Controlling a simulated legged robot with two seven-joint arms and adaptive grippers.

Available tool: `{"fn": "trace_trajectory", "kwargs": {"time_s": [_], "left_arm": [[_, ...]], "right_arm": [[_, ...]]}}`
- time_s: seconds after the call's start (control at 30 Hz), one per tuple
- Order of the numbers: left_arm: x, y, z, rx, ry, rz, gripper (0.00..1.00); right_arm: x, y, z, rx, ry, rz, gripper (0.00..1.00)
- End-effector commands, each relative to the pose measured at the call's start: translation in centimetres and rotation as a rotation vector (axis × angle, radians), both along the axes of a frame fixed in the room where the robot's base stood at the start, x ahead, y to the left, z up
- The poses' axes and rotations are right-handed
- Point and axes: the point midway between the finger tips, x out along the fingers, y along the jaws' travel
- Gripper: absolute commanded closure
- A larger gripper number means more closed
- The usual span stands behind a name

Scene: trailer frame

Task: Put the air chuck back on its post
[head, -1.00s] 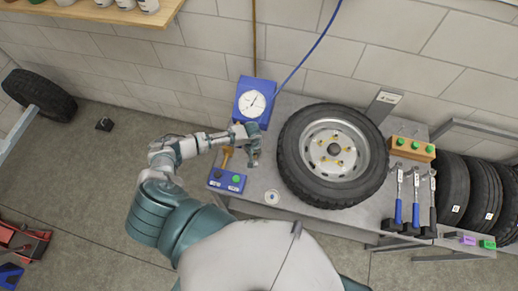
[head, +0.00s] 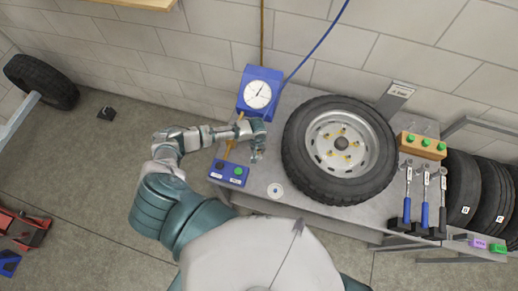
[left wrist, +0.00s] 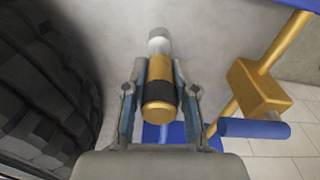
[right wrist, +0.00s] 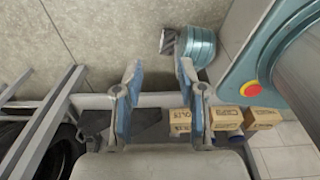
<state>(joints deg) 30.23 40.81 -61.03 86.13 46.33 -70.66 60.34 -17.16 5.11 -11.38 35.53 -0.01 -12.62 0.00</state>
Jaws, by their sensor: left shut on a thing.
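The air chuck (left wrist: 158,88), a gold, black and silver cylinder, is between the fingers of my left gripper (left wrist: 160,95), which is shut on it. In the head view my left gripper (head: 258,150) is over the bench, between the gauge and the wheel; the chuck is not clear there. The gold post (head: 231,146) stands just left of it. In the left wrist view a gold post (left wrist: 285,50) with a gold block (left wrist: 256,88) and blue peg (left wrist: 254,129) is right of the chuck, apart from it. My right gripper (right wrist: 160,95) is open and empty.
A blue gauge box (head: 258,92) stands at the back of the bench. A big wheel (head: 296,160) lies close right of my left gripper. A blue button box (head: 228,173) is at the front left. The right wrist view shows cardboard boxes (right wrist: 247,118) below.

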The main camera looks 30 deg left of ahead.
Motion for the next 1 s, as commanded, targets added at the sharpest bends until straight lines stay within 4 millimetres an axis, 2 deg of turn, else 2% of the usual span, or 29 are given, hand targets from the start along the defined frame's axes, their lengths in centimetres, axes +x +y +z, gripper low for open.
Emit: {"fn": "trace_trajectory", "kwargs": {"time_s": [0.4, 1.0], "left_arm": [[-0.1, 0.1, 0.1, 0.001, -0.001, 0.0, 1.0], [-0.1, 0.2, -1.4, -0.001, 0.0, 0.001, 1.0]], "right_arm": [[0.0, 1.5, 0.7, 0.018, 0.0, -0.004, 0.6], [0.0, 0.7, 0.3, 0.007, 0.001, 0.0, 0.6]]}}
